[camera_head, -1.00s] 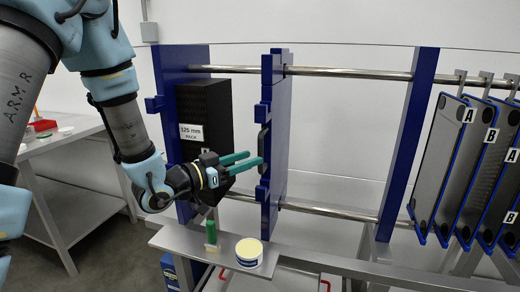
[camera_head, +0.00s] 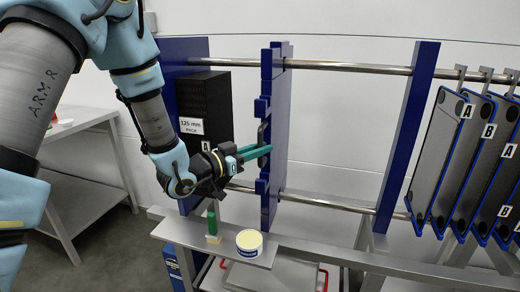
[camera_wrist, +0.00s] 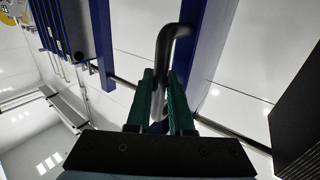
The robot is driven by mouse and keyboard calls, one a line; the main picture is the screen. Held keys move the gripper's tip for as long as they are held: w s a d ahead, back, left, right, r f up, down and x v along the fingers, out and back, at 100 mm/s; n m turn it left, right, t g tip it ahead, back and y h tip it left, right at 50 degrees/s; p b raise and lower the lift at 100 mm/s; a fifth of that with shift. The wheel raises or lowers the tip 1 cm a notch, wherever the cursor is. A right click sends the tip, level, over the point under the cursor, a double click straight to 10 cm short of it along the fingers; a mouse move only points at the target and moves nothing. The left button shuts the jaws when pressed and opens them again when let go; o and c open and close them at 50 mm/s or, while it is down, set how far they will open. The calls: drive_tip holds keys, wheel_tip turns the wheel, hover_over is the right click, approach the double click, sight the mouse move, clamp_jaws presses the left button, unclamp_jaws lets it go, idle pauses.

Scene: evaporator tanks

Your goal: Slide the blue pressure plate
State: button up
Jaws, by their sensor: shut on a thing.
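The blue pressure plate (camera_head: 279,135) stands upright, hung on the upper and lower steel rails. Its dark bar handle (camera_head: 262,132) is on the side facing my gripper. My gripper (camera_head: 266,151) has its green fingers at that handle. In the wrist view, the bent handle (camera_wrist: 165,45) passes between the green fingers of my gripper (camera_wrist: 161,95), which are shut on it. The blue plate (camera_wrist: 211,50) rises just behind the handle in that view. The fingers partly hide the handle's lower end.
A black block labelled 125 mm (camera_head: 205,100) stands left of the plate, by a blue end frame (camera_head: 182,60). A blue post (camera_head: 407,140) and several hanging plates (camera_head: 470,165) are at right. A shelf (camera_head: 190,232) below holds a tub (camera_head: 249,243) and a green-handled brush (camera_head: 212,222).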

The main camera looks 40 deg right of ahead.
clamp_jaws()
idle(0.8)
drive_tip(key=shift+s, duration=0.1)
